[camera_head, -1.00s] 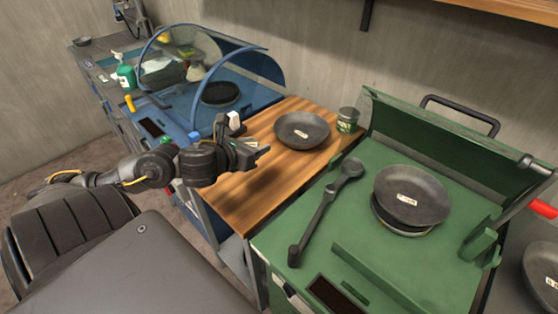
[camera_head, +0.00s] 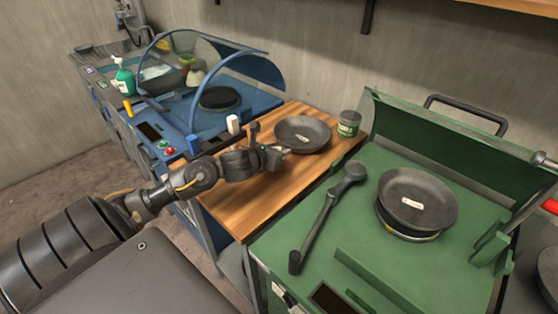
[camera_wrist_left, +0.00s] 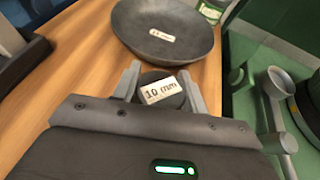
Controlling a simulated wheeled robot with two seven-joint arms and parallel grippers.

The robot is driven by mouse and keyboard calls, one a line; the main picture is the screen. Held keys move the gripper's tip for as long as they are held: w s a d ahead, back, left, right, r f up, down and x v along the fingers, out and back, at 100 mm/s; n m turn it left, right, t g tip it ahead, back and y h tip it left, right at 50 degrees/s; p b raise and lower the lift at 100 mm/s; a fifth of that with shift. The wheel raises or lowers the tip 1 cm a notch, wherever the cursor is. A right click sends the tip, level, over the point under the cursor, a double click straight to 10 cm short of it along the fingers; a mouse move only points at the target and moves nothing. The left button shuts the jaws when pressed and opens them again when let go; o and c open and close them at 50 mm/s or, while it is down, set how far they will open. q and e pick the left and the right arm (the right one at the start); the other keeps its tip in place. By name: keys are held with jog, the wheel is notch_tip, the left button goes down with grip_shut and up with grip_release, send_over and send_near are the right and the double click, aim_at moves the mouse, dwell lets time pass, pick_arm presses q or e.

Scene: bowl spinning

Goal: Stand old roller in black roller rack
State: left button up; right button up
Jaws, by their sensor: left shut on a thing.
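My left gripper (camera_head: 276,157) is over the wooden table (camera_head: 240,205), just in front of a dark bowl (camera_head: 303,133). It is shut on a dark round-ended roller (camera_wrist_left: 162,91) labelled "10 mm", which shows between the fingers in the left wrist view. A dark block (camera_wrist_left: 22,66), apparently the black roller rack, is at the left of that view, beside a pale upright piece (camera_wrist_left: 10,38). In the head view a white roller (camera_head: 233,124) and a blue one (camera_head: 194,143) stand upright behind my arm. My right gripper does not show.
A green machine (camera_head: 345,240) stands to the right, with a dark bowl (camera_head: 417,199) on its spindle and a dark long-handled tool (camera_head: 328,216). A green can (camera_head: 349,124) is at the table's back. A blue machine (camera_head: 180,103) is at the left. Bare wood lies in front of my gripper.

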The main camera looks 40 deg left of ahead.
pick_arm(q)
jog(key=shift+w+f, duration=0.15)
jog(key=shift+f, duration=0.75)
jog(key=shift+w+f, duration=0.15)
jog(key=shift+f, duration=0.7)
jog(key=shift+f, duration=0.2)
